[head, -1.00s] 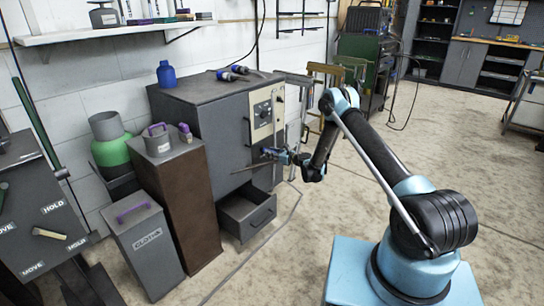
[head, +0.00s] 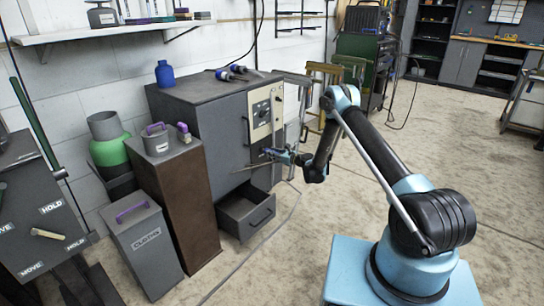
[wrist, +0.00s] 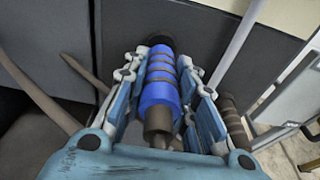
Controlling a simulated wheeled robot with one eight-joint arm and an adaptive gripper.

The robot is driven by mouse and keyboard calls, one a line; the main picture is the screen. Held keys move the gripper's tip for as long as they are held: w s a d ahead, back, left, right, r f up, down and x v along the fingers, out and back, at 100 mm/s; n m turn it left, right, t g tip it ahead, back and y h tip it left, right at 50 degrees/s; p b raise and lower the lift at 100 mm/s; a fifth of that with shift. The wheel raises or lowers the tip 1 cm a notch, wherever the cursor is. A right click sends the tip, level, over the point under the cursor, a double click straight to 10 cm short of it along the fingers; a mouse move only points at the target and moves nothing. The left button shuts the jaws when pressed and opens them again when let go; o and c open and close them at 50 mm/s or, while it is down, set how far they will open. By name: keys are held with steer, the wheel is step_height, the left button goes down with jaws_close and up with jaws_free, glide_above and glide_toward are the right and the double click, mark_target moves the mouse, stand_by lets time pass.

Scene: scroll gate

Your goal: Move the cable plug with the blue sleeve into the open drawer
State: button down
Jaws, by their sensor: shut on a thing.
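The plug with the blue sleeve (wrist: 160,92) lies between the fingers of my gripper (wrist: 160,80) in the wrist view. The gripper is shut on it, with dark ribbed bands across the blue. In the head view my gripper (head: 279,156) is in front of the grey cabinet, higher than the open drawer (head: 262,218) and to its right. A thin brown cable (head: 250,167) reaches left from the gripper. The drawer is pulled out low on the cabinet, and the visible part of its inside looks empty.
A brown pedestal (head: 183,205) stands close left of the drawer. A control panel (head: 260,113) is above the gripper. The floor right of the drawer is clear.

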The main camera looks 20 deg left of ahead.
steer(key=shift+s+d, duration=0.25)
steer(key=shift+d, duration=0.3)
steer(key=shift+s+d, duration=0.15)
steer(key=shift+d, duration=0.2)
steer(key=shift+s+d, duration=0.1)
steer(key=shift+d, duration=0.2)
steer(key=shift+d, duration=0.1)
steer(key=w+d+r+m+t+h, duration=0.2)
steer(key=w+d+r+m+t, duration=0.15)
steer(key=d+r, duration=0.8)
steer(key=w+d+r+m+t+h, duration=0.2)
steer(key=w+d+r, duration=0.3)
steer(key=d, duration=1.2)
steer(key=s+d+r+m+t+h, duration=0.1)
steer(key=s+d+r, duration=0.3)
steer(key=d, duration=0.5)
steer(key=s+d+r+m+t+h, duration=0.1)
steer(key=s+d+r+m+h, duration=0.1)
steer(key=d+r, duration=0.4)
steer(key=s+d+r+m+t+h, duration=0.1)
steer(key=s+d+r, duration=0.4)
steer(key=d, duration=0.9)
steer(key=shift+s+m+t+h, duration=0.4)
steer(key=shift+s+h, duration=0.25)
steer(key=shift+h, duration=0.45)
